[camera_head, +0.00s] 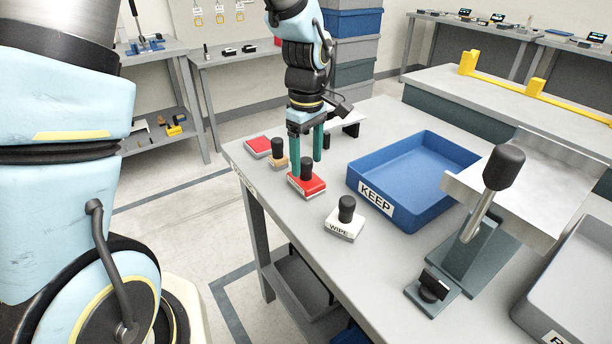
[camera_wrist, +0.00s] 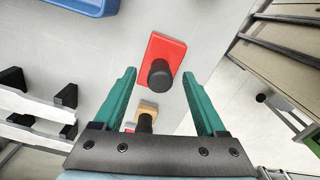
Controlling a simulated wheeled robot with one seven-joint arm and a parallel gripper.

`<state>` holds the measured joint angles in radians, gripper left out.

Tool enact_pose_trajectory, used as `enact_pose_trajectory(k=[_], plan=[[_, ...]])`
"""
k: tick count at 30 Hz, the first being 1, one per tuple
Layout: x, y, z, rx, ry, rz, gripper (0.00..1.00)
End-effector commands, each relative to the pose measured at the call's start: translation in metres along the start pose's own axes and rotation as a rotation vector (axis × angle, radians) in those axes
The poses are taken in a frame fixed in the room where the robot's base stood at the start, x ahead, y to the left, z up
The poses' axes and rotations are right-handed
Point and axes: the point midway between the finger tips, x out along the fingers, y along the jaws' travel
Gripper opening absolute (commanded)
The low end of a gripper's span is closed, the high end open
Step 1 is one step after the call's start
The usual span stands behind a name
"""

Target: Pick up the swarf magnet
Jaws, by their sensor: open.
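The likely swarf magnet is a red block with a black knob (camera_head: 307,184), standing upright near the table's left edge; its front label is too small to read. In the wrist view the red block (camera_wrist: 164,48) lies ahead of the fingertips, with its knob roughly in line between them. My gripper (camera_head: 306,162) points down with its two green fingers spread and empty. In the head view the fingers come down just behind the knob; I cannot tell whether they reach its height. The fingers also show in the wrist view (camera_wrist: 159,76).
A tan block with a black knob (camera_head: 279,161) and a flat red piece (camera_head: 257,146) lie close behind. A white WIPE block (camera_head: 344,226) stands in front. A blue KEEP tray (camera_head: 372,197) is to the right, near a metal lever stand (camera_head: 470,255).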

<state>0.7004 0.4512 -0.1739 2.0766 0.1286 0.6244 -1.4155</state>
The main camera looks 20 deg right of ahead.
Motion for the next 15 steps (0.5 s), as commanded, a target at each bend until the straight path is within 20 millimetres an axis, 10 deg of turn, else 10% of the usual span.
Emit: enact_pose_trajectory(k=[15], plan=[[0.023, 0.0, 0.0, 0.0, 0.001, 0.001, 0.67]])
